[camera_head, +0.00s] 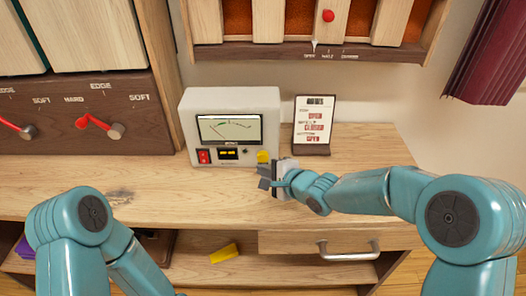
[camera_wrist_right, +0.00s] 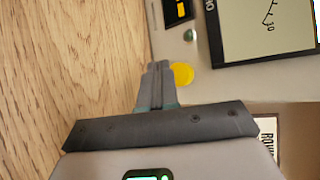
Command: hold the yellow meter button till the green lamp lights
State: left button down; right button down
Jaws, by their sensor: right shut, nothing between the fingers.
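The pale meter box (camera_head: 234,98) stands on the wooden bench top. Its yellow button (camera_head: 263,156) is low on the right of the front face and also shows in the right wrist view (camera_wrist_right: 184,74). A small round lamp (camera_wrist_right: 190,35) sits beside the button and looks dull dark green, not glowing. My right gripper (camera_head: 266,176) is shut and empty just in front of the button. In the wrist view its fingertips (camera_wrist_right: 158,67) partly overlap the button's edge; I cannot tell whether they touch it. My left gripper is out of view.
The meter also has a red switch (camera_head: 204,156) and a dial (camera_head: 229,128). A small sign card (camera_head: 312,124) stands right of it. A wooden cabinet with red-handled knobs (camera_head: 116,131) is on the left. A drawer (camera_head: 335,242) lies below. The bench left of my gripper is clear.

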jog(key=shift+w, duration=0.35)
jog(key=shift+w+f, duration=0.1)
jog(key=shift+p, duration=0.3)
dwell(1.5)
jog(key=shift+w+r+p, duration=0.2)
jog(key=shift+p, duration=0.25)
jog(key=shift+w+f, duration=0.1)
jog(key=shift+w, duration=0.1)
